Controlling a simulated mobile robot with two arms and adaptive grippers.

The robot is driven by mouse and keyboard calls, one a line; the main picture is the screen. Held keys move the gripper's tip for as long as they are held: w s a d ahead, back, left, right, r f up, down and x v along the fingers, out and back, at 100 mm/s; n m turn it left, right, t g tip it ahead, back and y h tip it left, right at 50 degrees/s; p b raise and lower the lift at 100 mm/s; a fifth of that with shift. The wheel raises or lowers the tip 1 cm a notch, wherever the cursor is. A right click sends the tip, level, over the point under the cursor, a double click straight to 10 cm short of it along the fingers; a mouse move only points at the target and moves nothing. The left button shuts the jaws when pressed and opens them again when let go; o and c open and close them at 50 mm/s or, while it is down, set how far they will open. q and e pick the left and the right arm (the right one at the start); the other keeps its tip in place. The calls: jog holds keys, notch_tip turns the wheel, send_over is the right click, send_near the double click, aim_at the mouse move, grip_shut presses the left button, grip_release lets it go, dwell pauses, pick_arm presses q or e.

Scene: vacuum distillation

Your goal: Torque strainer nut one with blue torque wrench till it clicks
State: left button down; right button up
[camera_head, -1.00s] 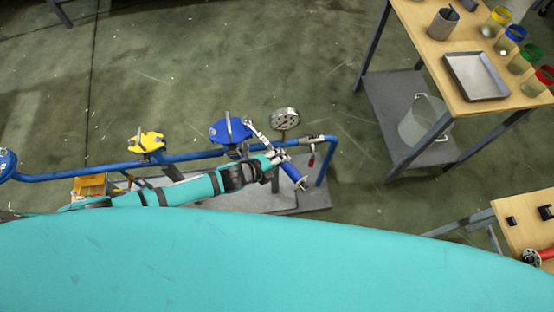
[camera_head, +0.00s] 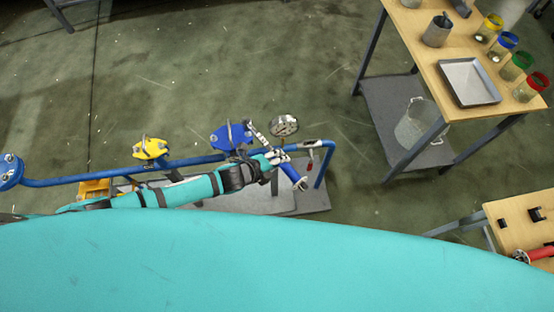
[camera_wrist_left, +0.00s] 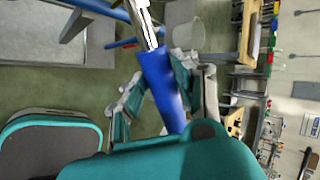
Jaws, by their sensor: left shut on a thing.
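My left gripper (camera_head: 275,160) is shut on the blue handle of the torque wrench (camera_head: 290,172). The handle slants between the fingers in the left wrist view (camera_wrist_left: 160,85). The wrench's metal shaft (camera_head: 262,138) runs up and left to the right edge of the blue strainer cover (camera_head: 226,137) on the blue pipe. The wrench head lies at or just over that edge; I cannot tell whether it sits on a nut. The individual nuts are too small to tell apart, and which is nut one is unclear. My right gripper is in neither view.
A yellow cover (camera_head: 151,149) and a blue flanged end (camera_head: 10,172) lie further left along the pipe (camera_head: 90,180). A round metal flange (camera_head: 284,125) stands just right of the wrench. A wooden table (camera_head: 440,65) with jars and a tray is at upper right. Floor between is clear.

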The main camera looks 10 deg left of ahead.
pick_arm(q)
jog(key=shift+r, duration=2.4)
